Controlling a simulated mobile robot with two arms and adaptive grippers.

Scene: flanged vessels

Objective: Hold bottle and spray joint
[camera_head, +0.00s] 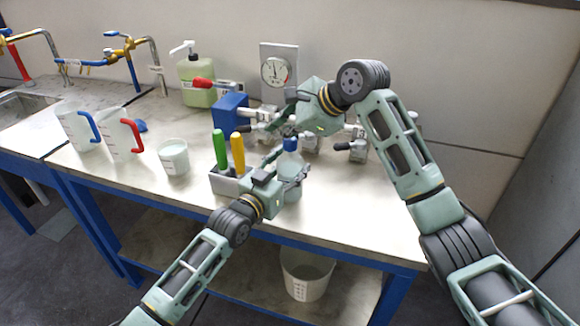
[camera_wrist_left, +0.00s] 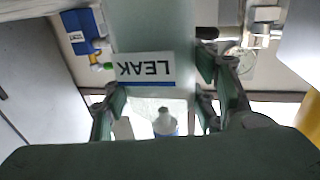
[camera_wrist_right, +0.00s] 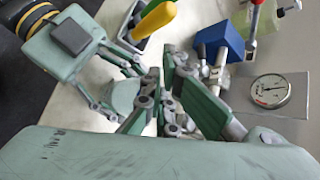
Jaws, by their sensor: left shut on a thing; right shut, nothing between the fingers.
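In the left wrist view the bottle (camera_wrist_left: 150,40) carries a white LEAK label, seen upside down. My left gripper (camera_head: 290,178) is shut around the bottle's body, with fingers on both sides of it. My right gripper (camera_head: 284,122) is shut and empty, above and behind the bottle's cap. Its closed fingers also show in the right wrist view (camera_wrist_right: 163,88). Metal flanged fittings (camera_head: 356,150) stand behind; my right gripper partly hides them, and I cannot tell which joint is the task's.
A holder with green (camera_head: 220,148) and yellow-handled (camera_head: 238,152) tools stands left of the bottle, close to my left gripper. A blue block (camera_head: 230,112) and a gauge (camera_head: 275,71) are behind. Jugs (camera_head: 124,135) and a beaker (camera_head: 174,157) stand left. The front right bench is clear.

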